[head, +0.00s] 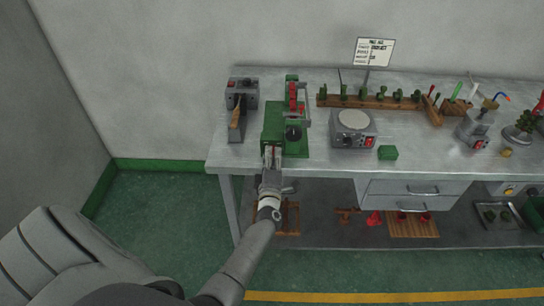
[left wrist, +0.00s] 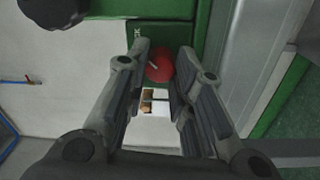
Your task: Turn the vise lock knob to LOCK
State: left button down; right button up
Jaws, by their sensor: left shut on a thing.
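The green vise machine (head: 271,123) stands near the left end of the bench, with a black round knob (head: 293,133) on it. My left gripper (head: 272,156) reaches its front side from below. In the left wrist view, the red lock knob (left wrist: 160,66) sits between the fingertips of my left gripper (left wrist: 166,52), which are shut on it. Part of a pale label (left wrist: 138,34) shows on the green face (left wrist: 165,34) beside the knob; the knob's pointing direction is hard to make out. My right gripper is not in view.
A grey device with a wooden handle (head: 236,117) stands left of the machine. A wooden rack (head: 370,102) with small green pieces is behind. The bench front edge is close.

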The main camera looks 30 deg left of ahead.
pick_arm(q)
jog(key=shift+f, duration=0.15)
jog(key=c, duration=1.2)
grip_release()
jog(key=shift+s, duration=0.1)
jog(key=shift+s+d, duration=0.15)
jog(key=shift+s, duration=0.05)
jog(key=shift+v, duration=3.75)
